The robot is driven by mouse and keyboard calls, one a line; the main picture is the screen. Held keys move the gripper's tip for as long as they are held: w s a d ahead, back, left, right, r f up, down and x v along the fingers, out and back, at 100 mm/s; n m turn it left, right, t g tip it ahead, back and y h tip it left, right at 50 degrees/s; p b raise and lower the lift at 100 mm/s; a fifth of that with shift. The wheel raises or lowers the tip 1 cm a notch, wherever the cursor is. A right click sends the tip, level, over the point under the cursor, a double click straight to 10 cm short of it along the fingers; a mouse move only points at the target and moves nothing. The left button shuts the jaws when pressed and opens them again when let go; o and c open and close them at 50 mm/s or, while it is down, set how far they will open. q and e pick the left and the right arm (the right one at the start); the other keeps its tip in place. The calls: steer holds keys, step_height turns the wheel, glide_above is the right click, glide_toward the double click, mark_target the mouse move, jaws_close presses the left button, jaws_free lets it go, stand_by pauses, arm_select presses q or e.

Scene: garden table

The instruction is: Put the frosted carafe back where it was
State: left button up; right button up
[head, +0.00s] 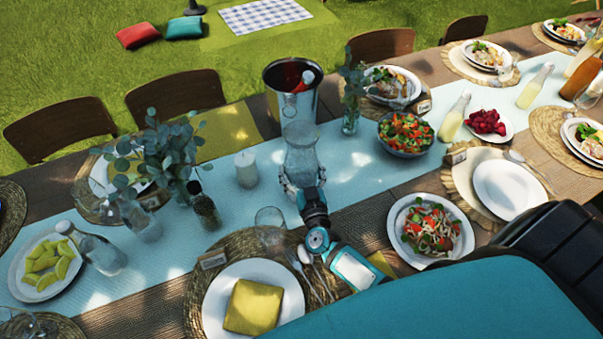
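The frosted carafe (302,158), a pale translucent glass vessel with a flared rim, is upright over the light blue runner in the middle of the head view, just in front of the metal ice bucket. My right gripper (303,184), on the arm reaching up from the lower right, has its fingers on both sides of the carafe's lower body and looks shut on it. The carafe's base is hidden behind the gripper, so I cannot tell whether it touches the table. My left gripper is not in view.
The ice bucket (291,90) stands close behind the carafe. A white candle (246,170) is to its left, a small vase (351,112) and salad bowl (405,135) to its right. A glass tumbler (269,217) and a plate with yellow napkin (216,298) lie nearer.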

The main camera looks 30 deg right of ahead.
steer(key=shift+w+f, duration=0.1)
steer(key=shift+w, duration=0.05)
steer(key=shift+f, duration=0.1)
steer(key=o, duration=1.5)
steer(key=shift+f, duration=0.1)
steer(key=shift+o, duration=0.2)
steer(key=shift+s, duration=0.2)
steer(key=b+v, duration=0.1)
steer(key=v, duration=1.1)
